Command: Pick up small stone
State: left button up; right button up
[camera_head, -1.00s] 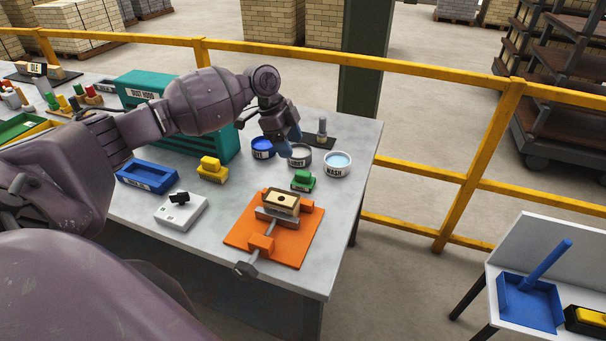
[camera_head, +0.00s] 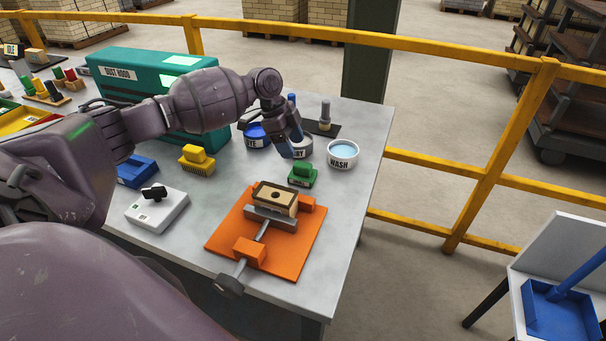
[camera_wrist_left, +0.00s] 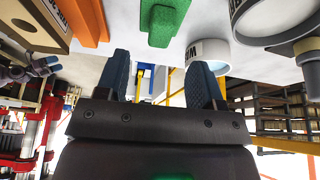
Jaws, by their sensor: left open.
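A small green block with a raised grip (camera_head: 302,176) sits on the grey table; it is the likeliest small stone. In the left wrist view its rough green underside or face (camera_wrist_left: 160,22) shows at the top, beyond my fingers. My left gripper (camera_head: 291,146) is above the table behind the green block, in front of the grey tub. Its blue fingers (camera_wrist_left: 160,80) are apart with nothing between them. A dark gripper with blue tips (camera_wrist_left: 40,66), seemingly my right one, shows small at the left of the wrist view; its opening is unclear.
The white WASH tub (camera_head: 343,156), grey tub (camera_head: 302,147) and blue tub (camera_head: 255,136) stand close by. A yellow brush (camera_head: 197,160) and a white switch box (camera_head: 158,210) stand left. The table's right edge is near.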

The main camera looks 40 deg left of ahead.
aim_at(303, 164)
pick_arm(q)
jog(key=shift+x, duration=1.25)
jog(key=x, duration=0.5)
jog(key=shift+w+r, duration=0.1)
jog(key=shift+c, duration=1.3)
grip_shut()
pick_arm(e)
jog(key=shift+a+f, duration=0.1)
jog(key=shift+f, duration=0.2)
pick_arm(q)
jog(key=shift+r, duration=0.15)
